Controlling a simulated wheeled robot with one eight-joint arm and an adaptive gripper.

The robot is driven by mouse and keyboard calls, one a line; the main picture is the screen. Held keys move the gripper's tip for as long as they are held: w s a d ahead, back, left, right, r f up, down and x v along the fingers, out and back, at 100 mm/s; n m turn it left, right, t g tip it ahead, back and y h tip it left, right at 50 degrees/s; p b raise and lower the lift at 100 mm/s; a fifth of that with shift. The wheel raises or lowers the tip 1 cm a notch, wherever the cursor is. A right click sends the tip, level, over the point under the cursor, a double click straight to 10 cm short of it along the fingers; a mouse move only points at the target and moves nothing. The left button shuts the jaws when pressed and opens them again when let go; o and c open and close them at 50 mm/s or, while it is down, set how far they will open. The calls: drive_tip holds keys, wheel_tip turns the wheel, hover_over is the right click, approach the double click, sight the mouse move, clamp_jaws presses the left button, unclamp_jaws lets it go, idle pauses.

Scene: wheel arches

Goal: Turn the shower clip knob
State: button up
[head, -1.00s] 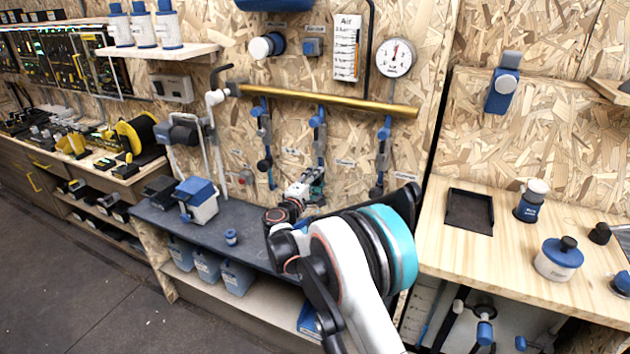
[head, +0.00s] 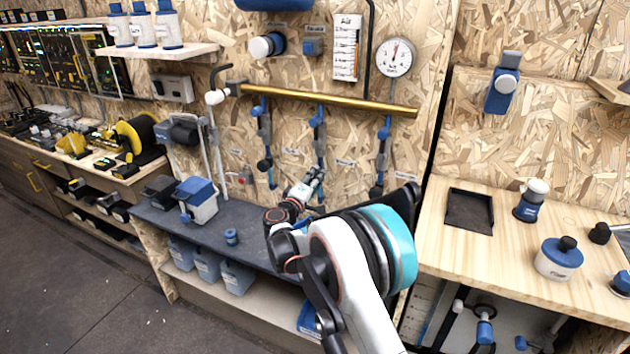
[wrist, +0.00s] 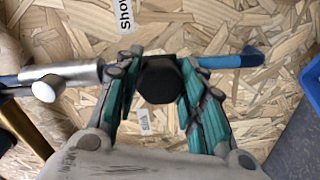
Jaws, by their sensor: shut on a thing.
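The shower clip knob (wrist: 160,82) is a dark, many-sided knob on a thin blue rod in the wrist view. The teal-padded fingers of my gripper (wrist: 161,72) stand on both sides of it and are shut on it. In the head view my gripper (head: 314,180) is at the lower part of the middle blue hanging fitting (head: 319,135), below the brass pipe. The knob itself is hidden there by my gripper.
A silver sleeve with a white round knob (wrist: 48,88) sits on the rod's left side. Similar fittings hang left (head: 264,140) and right (head: 383,150) of the middle one.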

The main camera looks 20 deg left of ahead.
drive_tip(key=o, duration=1)
drive_tip(key=shift+o, duration=0.2)
drive_tip(key=s, duration=1.2)
drive_tip(key=shift+a, duration=0.45)
